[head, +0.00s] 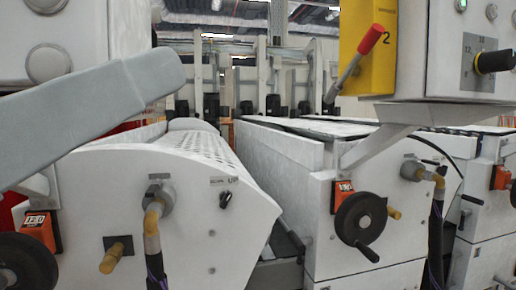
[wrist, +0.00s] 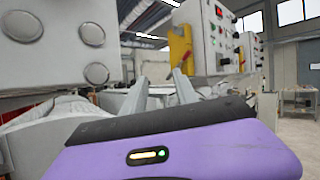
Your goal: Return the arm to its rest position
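My gripper (wrist: 160,78) shows in the wrist view, beyond the purple and black housing that fills the bottom of the picture. Its two grey fingers stand apart with a gap between them, and nothing shows between them. The fingers point toward the white machine, with the control boxes beyond them. A light grey link of my arm (head: 90,115) reaches in from the left edge of the head view, in front of the machine. My gripper itself is not visible in the head view.
White roller coater units stand close ahead, left (head: 130,205) and right (head: 315,235). A handwheel (head: 361,218) juts from the right unit. A yellow box with a red-handled lever (head: 369,40) and a control box (head: 470,50) hang above. In the wrist view, open floor (wrist: 295,125) lies at right.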

